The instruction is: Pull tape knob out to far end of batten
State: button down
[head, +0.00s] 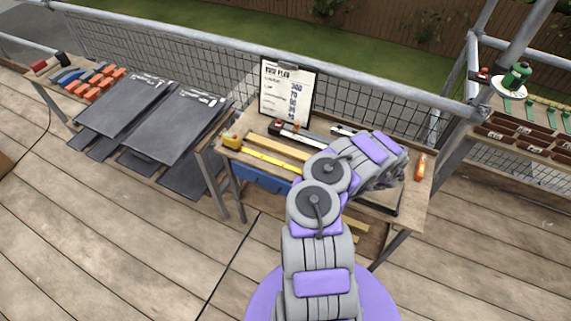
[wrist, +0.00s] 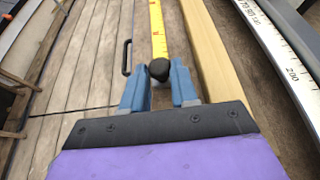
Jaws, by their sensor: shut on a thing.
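In the wrist view my gripper (wrist: 159,78) has its blue fingers on either side of the round black tape knob (wrist: 159,69), shut on it. The yellow tape (wrist: 156,25) runs straight away from the knob, up the picture. The pale wooden batten (wrist: 217,50) lies just right of the tape, roughly parallel to it. In the head view the yellow tape case (head: 231,141) sits at the bench's left end. The extended tape (head: 268,162) runs right from it, beside the batten (head: 279,147). My arm hides the knob, my gripper and the batten's right part there.
A clipboard (head: 287,92) stands at the back of the bench. A marked scale (wrist: 270,35) lies right of the batten in the wrist view. An orange tool (head: 420,166) lies at the bench's right end. Slates (head: 177,126) are stacked at left. A metal railing runs behind.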

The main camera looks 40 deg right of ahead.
jog(key=s, duration=0.1)
jog(key=s+d, duration=0.1)
jog(key=s, duration=0.1)
jog(key=s+d, duration=0.1)
jog(key=shift+s+d, duration=0.1)
jog(key=shift+s, duration=0.1)
jog(key=shift+s+r, duration=0.1)
jog(key=shift+s, duration=0.05)
jog(key=c, duration=0.9)
grip_release()
jog(key=v, duration=0.5)
jog(key=p+v, duration=0.1)
jog(key=v, duration=1.1)
jog(key=shift+s+d+f, duration=0.2)
